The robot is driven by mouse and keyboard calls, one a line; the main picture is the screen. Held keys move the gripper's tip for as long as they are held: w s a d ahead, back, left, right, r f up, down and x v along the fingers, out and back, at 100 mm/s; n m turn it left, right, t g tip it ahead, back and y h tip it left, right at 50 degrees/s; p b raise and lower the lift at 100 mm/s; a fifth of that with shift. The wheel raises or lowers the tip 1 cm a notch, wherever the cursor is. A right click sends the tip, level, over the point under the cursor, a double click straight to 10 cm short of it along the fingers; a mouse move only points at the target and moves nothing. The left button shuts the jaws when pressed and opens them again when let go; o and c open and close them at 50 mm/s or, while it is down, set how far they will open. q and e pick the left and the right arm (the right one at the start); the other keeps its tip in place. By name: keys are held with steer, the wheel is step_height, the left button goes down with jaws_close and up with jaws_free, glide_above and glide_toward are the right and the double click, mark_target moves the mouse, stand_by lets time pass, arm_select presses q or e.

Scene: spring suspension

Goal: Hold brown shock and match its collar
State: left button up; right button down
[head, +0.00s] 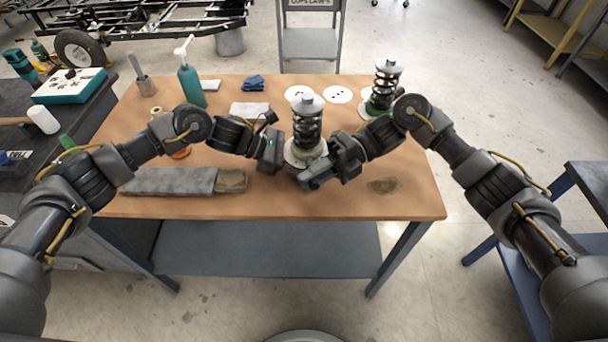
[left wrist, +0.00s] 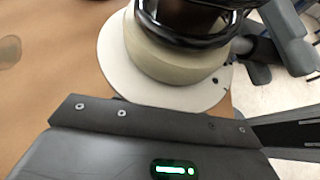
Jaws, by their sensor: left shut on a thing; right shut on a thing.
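The shock (head: 308,127) with a black coil spring and a silver top stands upright near the middle of the table. Its tan-beige collar (head: 304,151) sits at its foot over a white disc, which shows black dots at its edge in the left wrist view (left wrist: 112,65). The collar also shows there (left wrist: 170,62). My left gripper (head: 284,153) is shut against the shock's lower left side. My right gripper (head: 312,178) is shut at its lower front right. The fingertips' exact contact is hidden. A second shock (head: 385,82) with a green collar (head: 374,110) stands at the back right.
White dotted discs (head: 338,95) lie at the table's back. A teal bottle (head: 191,84), a blue cloth (head: 253,82) and a grey pad (head: 168,181) are also on the table (head: 412,202). The front right is mostly clear, apart from a stain.

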arm_select(q)
steer(key=shift+d, duration=0.1)
arm_select(e)
steer(key=shift+d+f+n+g+h, duration=0.1)
steer(key=shift+d+n+g+h, duration=0.25)
steer(key=shift+n+g+h, duration=0.4)
steer(key=shift+d+g, duration=0.1)
steer(key=shift+g, duration=0.15)
steer(key=shift+w+d, duration=0.15)
steer(key=shift+d, duration=0.15)
steer(key=c, duration=1.3)
jaws_free()
steer(key=v, duration=0.7)
steer(key=shift+w+d, duration=0.2)
